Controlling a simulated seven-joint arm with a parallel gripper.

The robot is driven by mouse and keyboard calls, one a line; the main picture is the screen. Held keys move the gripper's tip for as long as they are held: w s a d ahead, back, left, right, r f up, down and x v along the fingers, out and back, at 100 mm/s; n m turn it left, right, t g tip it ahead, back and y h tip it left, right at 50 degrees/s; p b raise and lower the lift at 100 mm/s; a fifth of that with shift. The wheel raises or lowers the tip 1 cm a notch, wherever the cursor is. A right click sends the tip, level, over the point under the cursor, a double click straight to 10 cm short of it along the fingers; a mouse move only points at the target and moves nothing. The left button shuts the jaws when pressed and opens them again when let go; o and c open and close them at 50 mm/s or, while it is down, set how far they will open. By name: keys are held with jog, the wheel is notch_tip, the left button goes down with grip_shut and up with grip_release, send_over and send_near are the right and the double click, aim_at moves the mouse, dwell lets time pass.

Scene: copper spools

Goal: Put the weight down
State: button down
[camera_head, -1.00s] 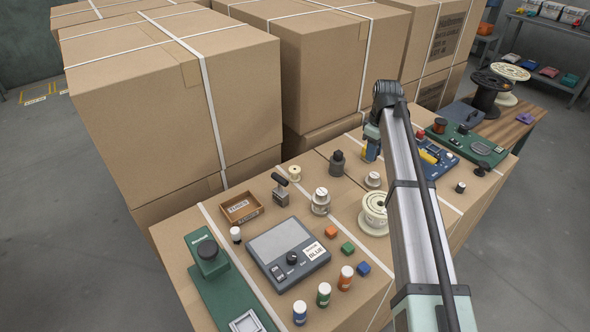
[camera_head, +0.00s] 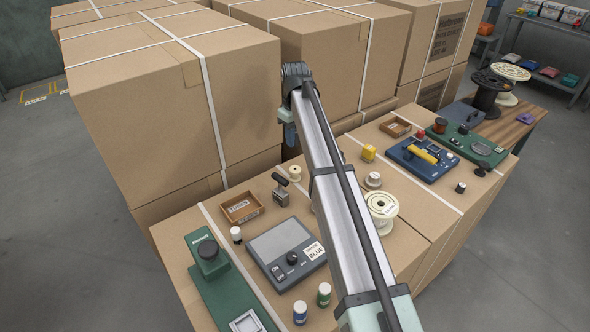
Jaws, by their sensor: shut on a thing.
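My gripper (camera_head: 288,132) is at the far end of my arm, at upper centre, over the back of the carton tabletop near the gap between the tall cartons. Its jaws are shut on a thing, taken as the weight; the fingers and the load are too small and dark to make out. A silver knobbed weight (camera_head: 373,180) stands upright on the tabletop, just right of my arm, apart from my gripper. A handled block (camera_head: 281,192) stands in front of the gripper. My arm hides part of the tabletop's middle.
Tall cartons (camera_head: 170,100) rise behind the worktop. A scale (camera_head: 285,250), an open wooden tray (camera_head: 225,215), a green stand (camera_head: 208,262), a cream spool (camera_head: 381,207), a yellow block (camera_head: 368,152) and a blue panel (camera_head: 405,165) occupy it. Bare cardboard shows at the front right.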

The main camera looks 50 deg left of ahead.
aim_at(295, 169)
jog(key=m, duration=0.3)
jog(key=shift+d+f, duration=0.1)
jog(key=shift+d, duration=0.05)
jog(key=shift+f, duration=4.9)
jog(key=shift+f, duration=0.1)
jog(key=c, duration=0.8)
grip_release()
jog(key=shift+c, duration=0.2)
notch_tip(295, 169, up, 12)
jog(key=shift+r, duration=0.1)
